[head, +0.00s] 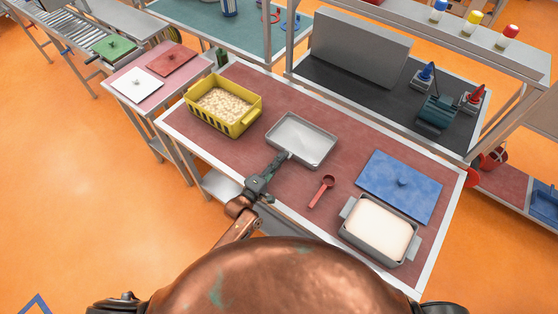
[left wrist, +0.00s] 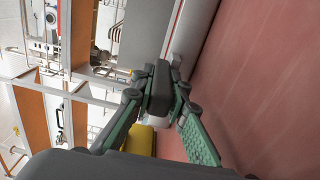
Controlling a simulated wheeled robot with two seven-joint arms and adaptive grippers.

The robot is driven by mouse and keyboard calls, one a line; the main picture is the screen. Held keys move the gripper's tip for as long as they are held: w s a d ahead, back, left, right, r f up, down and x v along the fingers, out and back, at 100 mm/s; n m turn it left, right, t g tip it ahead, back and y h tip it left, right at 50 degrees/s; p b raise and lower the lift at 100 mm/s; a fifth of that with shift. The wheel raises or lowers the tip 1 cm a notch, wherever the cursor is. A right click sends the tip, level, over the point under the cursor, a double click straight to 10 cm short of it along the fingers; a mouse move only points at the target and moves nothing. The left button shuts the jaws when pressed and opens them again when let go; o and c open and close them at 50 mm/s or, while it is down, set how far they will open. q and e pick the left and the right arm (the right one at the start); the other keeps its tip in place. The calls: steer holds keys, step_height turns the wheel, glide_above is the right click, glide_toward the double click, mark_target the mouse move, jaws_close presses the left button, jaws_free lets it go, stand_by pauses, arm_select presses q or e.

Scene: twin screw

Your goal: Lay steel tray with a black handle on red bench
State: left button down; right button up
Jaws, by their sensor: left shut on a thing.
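The steel tray (head: 301,139) is a shallow grey rectangular pan, level over the middle of the red bench (head: 240,158). I cannot tell whether its base touches the bench top. My left gripper (head: 276,168) reaches in from the near side and is shut on the tray's handle, which it mostly hides in the head view. In the left wrist view the black handle (left wrist: 157,92) shows between the green-and-black fingers. The red bench top (left wrist: 260,80) fills the right of that view. My right gripper is not in view.
On the bench, a yellow bin (head: 240,115) of pale pieces stands left of the tray. A red scoop (head: 322,190), a blue lid (head: 400,184) and a grey pan with white contents (head: 380,229) lie to the right. Shelving stands behind. Bare bench surrounds the tray.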

arm_select(q)
steer(key=c, duration=1.8)
jaws_free()
steer(key=shift+c, duration=0.2)
steer(key=shift+f, duration=0.1)
steer(key=v, duration=1.2)
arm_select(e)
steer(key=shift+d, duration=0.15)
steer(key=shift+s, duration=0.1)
